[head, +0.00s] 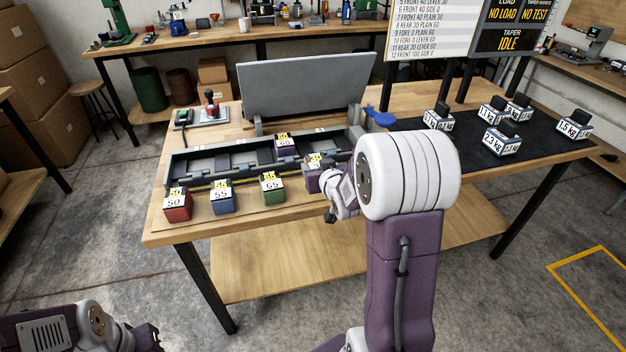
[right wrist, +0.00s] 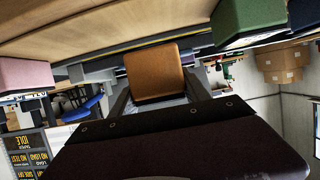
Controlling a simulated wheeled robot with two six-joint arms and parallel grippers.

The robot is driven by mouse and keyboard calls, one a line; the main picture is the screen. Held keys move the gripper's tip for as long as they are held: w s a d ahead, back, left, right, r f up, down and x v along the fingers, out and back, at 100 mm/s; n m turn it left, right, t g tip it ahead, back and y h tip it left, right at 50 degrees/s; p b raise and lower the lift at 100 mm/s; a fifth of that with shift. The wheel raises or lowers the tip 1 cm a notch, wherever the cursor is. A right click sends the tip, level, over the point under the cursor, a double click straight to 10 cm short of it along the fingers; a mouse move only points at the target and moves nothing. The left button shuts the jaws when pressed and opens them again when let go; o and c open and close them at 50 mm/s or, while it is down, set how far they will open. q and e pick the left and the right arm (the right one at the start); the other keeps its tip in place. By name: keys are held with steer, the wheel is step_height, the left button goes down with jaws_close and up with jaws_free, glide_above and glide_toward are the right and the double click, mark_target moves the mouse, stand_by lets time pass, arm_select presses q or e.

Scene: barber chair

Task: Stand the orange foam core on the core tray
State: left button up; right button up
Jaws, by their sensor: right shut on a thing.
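The orange foam core (right wrist: 155,70) shows in the right wrist view, between the grey fingers of my right gripper (right wrist: 160,98), which is shut on it. In the head view my right gripper (head: 316,180) is at the front right of the long dark fixture. A labelled block top (head: 315,160) shows there, but its orange sides are hidden. Red (head: 177,206), blue (head: 222,198) and green (head: 268,190) cores stand in a row along the table's front on what looks like a thin tan tray. I cannot tell whether the held core touches it. My left gripper (head: 140,338) is at the bottom left, partly cut off.
A purple core (head: 285,146) stands in the long dark fixture (head: 225,165), whose grey lid (head: 305,85) is raised. A pink core (right wrist: 22,75) is beside the orange one in the wrist view. Several weights stand on a black mat (head: 470,150) at right.

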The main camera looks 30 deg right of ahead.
steer(key=shift+a+x, duration=0.2)
steer(key=shift+x, duration=0.75)
steer(key=shift+f+b, duration=0.5)
steer(key=shift+f, duration=1.6)
steer(key=shift+f+b, duration=0.25)
steer(key=shift+b, duration=0.05)
steer(key=o, duration=1.4)
steer(key=shift+r, duration=0.1)
